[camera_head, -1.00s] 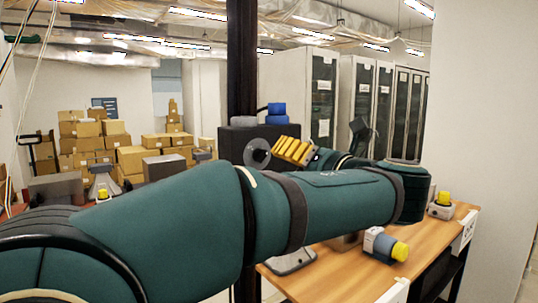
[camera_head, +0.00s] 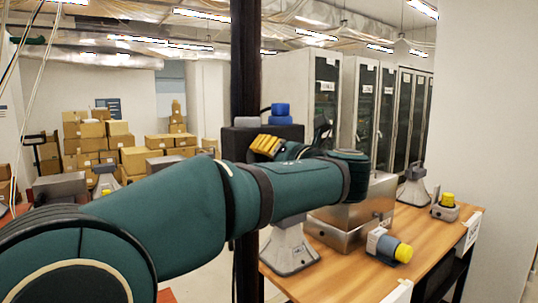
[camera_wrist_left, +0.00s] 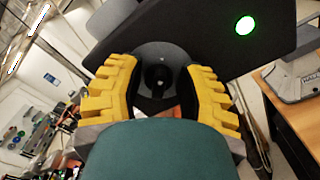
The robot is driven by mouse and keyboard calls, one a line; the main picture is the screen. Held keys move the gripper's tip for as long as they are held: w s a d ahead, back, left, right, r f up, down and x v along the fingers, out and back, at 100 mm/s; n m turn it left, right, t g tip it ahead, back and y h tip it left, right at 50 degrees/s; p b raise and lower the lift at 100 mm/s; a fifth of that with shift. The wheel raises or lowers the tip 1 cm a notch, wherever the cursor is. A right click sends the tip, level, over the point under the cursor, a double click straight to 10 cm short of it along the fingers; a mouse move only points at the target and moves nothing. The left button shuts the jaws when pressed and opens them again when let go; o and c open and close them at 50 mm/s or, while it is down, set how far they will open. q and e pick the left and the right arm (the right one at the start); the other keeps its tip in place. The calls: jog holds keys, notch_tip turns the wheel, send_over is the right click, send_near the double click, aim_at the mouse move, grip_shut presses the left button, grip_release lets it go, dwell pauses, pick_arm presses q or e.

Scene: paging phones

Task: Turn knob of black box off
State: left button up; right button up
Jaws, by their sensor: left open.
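The black box (camera_head: 232,140) is fixed to the dark post in the head view, partly hidden by my left arm. In the left wrist view the black box (camera_wrist_left: 215,40) fills the top, tilted, with a lit green light (camera_wrist_left: 245,25). Its round dark knob (camera_wrist_left: 155,72) shows between the yellow fingers. My left gripper (camera_wrist_left: 160,66) is open, with one finger on each side of the knob; I cannot tell whether they touch it. In the head view my left gripper (camera_head: 264,144) is at the front of the box. My right gripper is not in view.
Blue parts (camera_head: 280,111) sit on top of the box. The dark post (camera_head: 245,70) stands beside a wooden table (camera_head: 345,275) holding metal boxes (camera_head: 355,215), horn speakers (camera_head: 290,250) and yellow-capped devices (camera_head: 403,252). Cardboard boxes and cabinets stand farther back.

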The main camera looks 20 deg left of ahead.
pick_arm(q)
grip_shut()
jog(key=n, duration=0.1)
jog(key=n+p, duration=0.1)
jog(key=n, duration=0.1)
jog(key=shift+s+r, duration=0.1)
jog(key=shift+r, duration=0.1)
jog(key=n, duration=0.2)
jog(key=shift+s+a+n, duration=0.1)
jog(key=shift+a+n, duration=0.05)
jog(key=shift+n, duration=0.25)
jog(key=n, duration=0.2)
jog(key=shift+n, duration=0.4)
jog(key=n, duration=0.2)
jog(key=n+b, duration=0.1)
jog(key=n, duration=0.1)
jog(key=shift+s+a, duration=0.15)
jog(key=shift+s, duration=0.05)
jog(key=shift+s+a+f+n+b, duration=0.1)
jog(key=shift+n+b, duration=1.4)
jog(key=shift+n, duration=1.2)
